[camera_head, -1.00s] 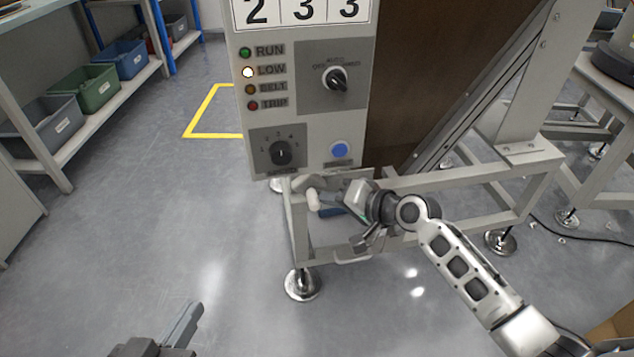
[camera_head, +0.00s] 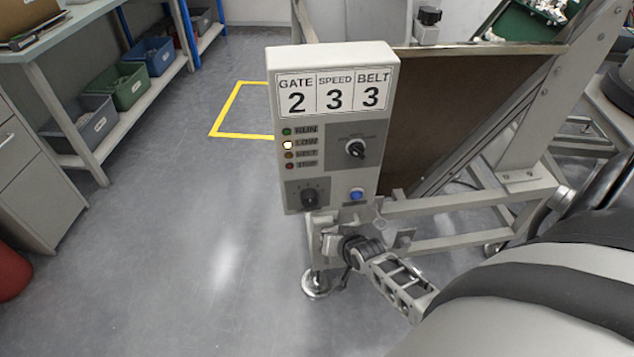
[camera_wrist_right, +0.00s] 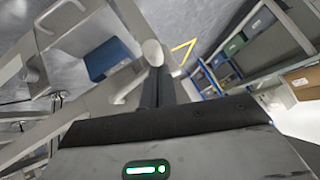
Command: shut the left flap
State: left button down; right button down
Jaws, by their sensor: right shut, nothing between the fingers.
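No part in view can be surely told as the left flap. The grey control box (camera_head: 335,130) stands on a metal frame, with label cards reading gate 2, speed 3, belt 3. My right gripper (camera_head: 330,246) is low, just below this box at the frame's near leg, and small there. In the right wrist view its dark fingers (camera_wrist_right: 155,88) are shut and empty. A pale round-ended knob (camera_wrist_right: 152,52) shows just beyond the fingertips; contact cannot be told. A blue part (camera_wrist_right: 110,58) lies to its left. My left gripper is not in view.
A brown panel (camera_head: 450,105) slopes behind the control box. The frame's rail (camera_head: 470,202) runs right. A shelf with bins (camera_head: 130,85) stands at the far left beside a grey cabinet (camera_head: 35,180). The floor between is clear. My right arm covers the lower right.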

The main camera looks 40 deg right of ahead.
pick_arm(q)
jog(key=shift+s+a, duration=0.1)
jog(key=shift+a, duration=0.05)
pick_arm(e)
jog(key=shift+w+a+f, duration=0.1)
jog(key=shift+a+f, duration=0.05)
jog(key=shift+f, duration=0.55)
jog(key=shift+f, duration=0.15)
